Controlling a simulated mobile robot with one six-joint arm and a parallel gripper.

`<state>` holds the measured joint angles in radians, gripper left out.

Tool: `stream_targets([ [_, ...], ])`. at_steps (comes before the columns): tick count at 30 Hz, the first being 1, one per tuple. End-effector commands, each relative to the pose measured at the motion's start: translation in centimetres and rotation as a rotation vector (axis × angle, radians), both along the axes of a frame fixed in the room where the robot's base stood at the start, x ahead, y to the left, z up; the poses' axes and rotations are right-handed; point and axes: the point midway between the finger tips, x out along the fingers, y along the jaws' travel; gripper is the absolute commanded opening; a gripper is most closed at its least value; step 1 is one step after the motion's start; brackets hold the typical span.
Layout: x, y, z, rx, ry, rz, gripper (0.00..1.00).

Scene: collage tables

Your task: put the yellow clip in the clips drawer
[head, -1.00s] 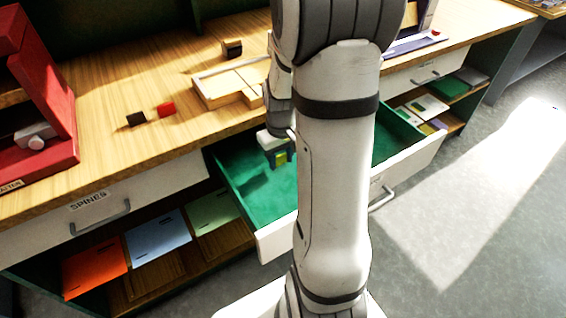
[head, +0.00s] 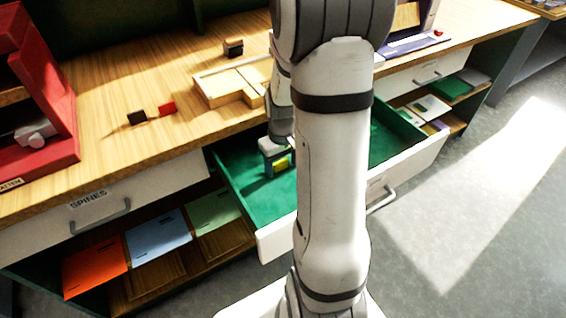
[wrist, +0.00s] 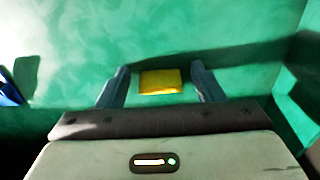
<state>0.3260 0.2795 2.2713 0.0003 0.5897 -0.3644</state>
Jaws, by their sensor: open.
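The yellow clip (wrist: 161,82) shows as a small yellow block between the two fingers of my gripper (wrist: 160,74) in the wrist view. The fingers stand apart, with green visible on both sides of the clip. In the head view my gripper (head: 275,160) is down inside the pulled-out drawer (head: 228,190), which has a green lining and white front. A bit of yellow shows at the gripper there. Whether the clip rests on the drawer floor is hard to tell. My arm hides the middle of the drawer and part of its front label.
A blue and dark thing (wrist: 12,88) lies at the left in the wrist view. On the wooden tabletop are black (head: 137,118) and red (head: 166,108) pieces and a wooden tray (head: 222,88). The closed SPINES drawer (head: 100,205) is to the left.

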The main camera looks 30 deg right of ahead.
Motion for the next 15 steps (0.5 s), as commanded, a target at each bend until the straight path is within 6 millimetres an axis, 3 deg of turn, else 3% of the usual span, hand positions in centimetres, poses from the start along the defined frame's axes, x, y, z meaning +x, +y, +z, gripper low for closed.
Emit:
stream_targets([
  [5, 0.1, 0.0, 1.2, -0.001, -0.003, -0.001, 0.61],
  [15, 0.0, -0.1, 8.3, -0.002, -0.005, -0.001, 0.61],
])
